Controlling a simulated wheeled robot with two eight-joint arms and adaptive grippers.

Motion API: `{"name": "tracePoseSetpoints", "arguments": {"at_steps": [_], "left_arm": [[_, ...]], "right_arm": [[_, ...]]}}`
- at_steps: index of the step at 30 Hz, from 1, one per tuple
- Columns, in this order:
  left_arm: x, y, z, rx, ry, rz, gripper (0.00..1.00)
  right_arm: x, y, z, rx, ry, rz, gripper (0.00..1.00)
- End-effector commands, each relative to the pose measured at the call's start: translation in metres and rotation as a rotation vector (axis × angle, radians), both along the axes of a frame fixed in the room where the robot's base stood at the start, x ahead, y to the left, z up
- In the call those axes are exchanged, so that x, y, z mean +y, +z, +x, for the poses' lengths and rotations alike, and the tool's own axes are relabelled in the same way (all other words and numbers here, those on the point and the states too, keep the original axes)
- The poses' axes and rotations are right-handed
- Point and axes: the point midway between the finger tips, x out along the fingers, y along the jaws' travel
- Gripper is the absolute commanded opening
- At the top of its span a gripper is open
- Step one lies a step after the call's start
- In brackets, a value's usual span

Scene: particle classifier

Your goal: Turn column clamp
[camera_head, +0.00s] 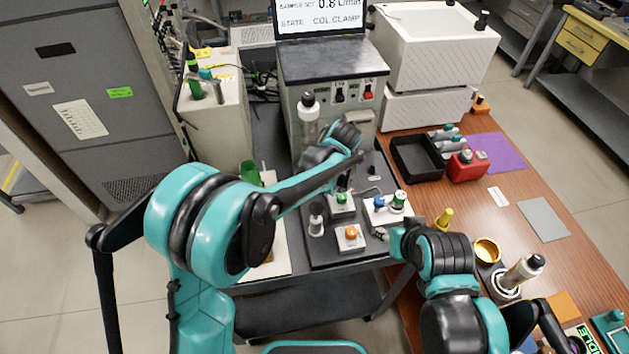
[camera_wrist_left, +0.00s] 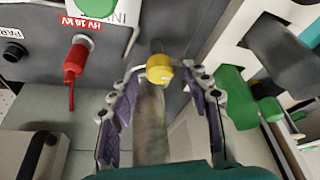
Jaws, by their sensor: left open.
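In the left wrist view, my left gripper (camera_wrist_left: 163,76) is open, with one finger on each side of a yellow round knob (camera_wrist_left: 160,66). A cloudy grey cylinder (camera_wrist_left: 151,125) extends from the knob between the fingers. Whether a finger touches the knob cannot be told. In the head view, my left arm reaches to the front of the grey instrument (camera_head: 325,75), and its own links hide the fingertips. A pale cylinder with a dark cap (camera_head: 308,112) stands just beyond the wrist. The screen (camera_head: 318,18) reads "COL CLAMP". My right arm is at lower right; its fingers are unclear.
In the wrist view, a red connector (camera_wrist_left: 75,58) marked HV is left of the knob, and a green part (camera_wrist_left: 236,97) is close on the right. The head view shows a black tray (camera_head: 416,160), a red block (camera_head: 467,167) and a yellow dish (camera_head: 487,250) on the wooden bench.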

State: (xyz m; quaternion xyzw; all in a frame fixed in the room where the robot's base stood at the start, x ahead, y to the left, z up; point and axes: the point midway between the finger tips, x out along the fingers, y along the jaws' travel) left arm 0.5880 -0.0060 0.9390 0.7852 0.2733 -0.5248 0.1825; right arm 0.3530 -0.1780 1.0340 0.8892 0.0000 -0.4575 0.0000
Motion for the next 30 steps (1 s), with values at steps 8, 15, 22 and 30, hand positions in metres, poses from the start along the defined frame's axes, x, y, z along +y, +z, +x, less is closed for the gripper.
{"name": "tracePoseSetpoints", "arguments": {"at_steps": [8, 15, 22, 30], "left_arm": [[0.0026, -0.0092, 0.0029, 0.0, -0.001, 0.0, 0.48], [0.0025, -0.0088, 0.0028, 0.0, -0.001, 0.0, 0.16], [0.0025, -0.0089, 0.0029, 0.0, -0.002, 0.0, 0.0], [0.0029, -0.0087, 0.0027, 0.0, -0.059, 0.0, 0.0]], "right_arm": [[0.0, -0.0029, 0.0001, 0.0, 0.0, 0.0, 0.4], [0.0, -0.0027, 0.0001, 0.0, 0.0, 0.0, 0.4], [0.0, -0.0028, 0.0, 0.0, 0.0, 0.0, 0.4], [0.0, -0.0023, 0.0, 0.0, 0.0, 0.0, 0.4]]}}
